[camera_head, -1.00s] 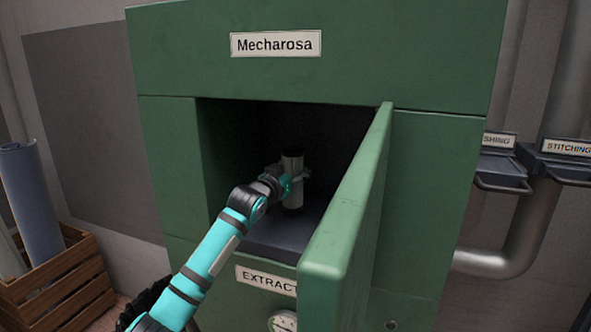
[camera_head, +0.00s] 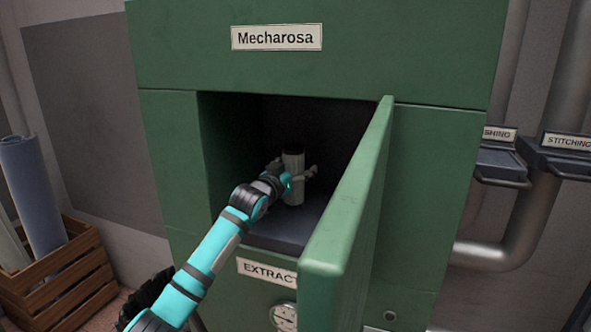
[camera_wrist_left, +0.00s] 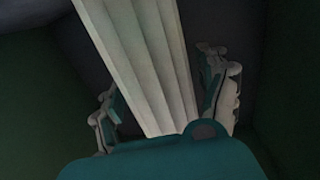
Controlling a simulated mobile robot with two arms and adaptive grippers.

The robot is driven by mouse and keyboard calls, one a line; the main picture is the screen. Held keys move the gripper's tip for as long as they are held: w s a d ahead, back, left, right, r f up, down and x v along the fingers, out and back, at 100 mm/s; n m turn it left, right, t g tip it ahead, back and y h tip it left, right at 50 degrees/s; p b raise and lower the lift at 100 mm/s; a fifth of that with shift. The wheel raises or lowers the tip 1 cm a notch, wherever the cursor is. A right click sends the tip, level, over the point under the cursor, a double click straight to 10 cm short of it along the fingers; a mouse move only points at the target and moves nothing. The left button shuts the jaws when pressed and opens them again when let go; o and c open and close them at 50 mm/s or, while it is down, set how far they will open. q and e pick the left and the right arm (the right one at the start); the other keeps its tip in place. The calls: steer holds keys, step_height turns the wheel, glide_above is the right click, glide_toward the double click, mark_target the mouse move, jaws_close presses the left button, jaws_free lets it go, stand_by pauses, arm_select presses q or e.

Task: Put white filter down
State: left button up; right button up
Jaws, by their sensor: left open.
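The white filter (camera_head: 293,163) is a pale, upright cylinder with a dark top. It stands inside the open compartment of the green Mecharosa cabinet, on the dark compartment floor (camera_head: 281,235). My left gripper (camera_head: 291,172) is open, with its fingers spread to either side of the filter. In the left wrist view the ribbed filter (camera_wrist_left: 145,60) runs between the two spread fingers of the left gripper (camera_wrist_left: 165,100), and gaps show beside it. My right gripper is not in view.
The green cabinet door (camera_head: 350,205) stands open to the right of the opening, close to my arm's path. A wooden crate (camera_head: 62,275) with rolls stands at the lower left. Dark trays (camera_head: 565,160) are at the right.

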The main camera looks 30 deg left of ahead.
arm_select(q)
steer(key=shift+r, duration=0.2)
steer(key=s+d+b, duration=0.1)
steer(key=s+b, duration=0.3)
steer(key=s, duration=0.8)
steer(key=shift+b, duration=0.35)
steer(key=shift+d, duration=0.1)
steer(key=shift+c, duration=0.2)
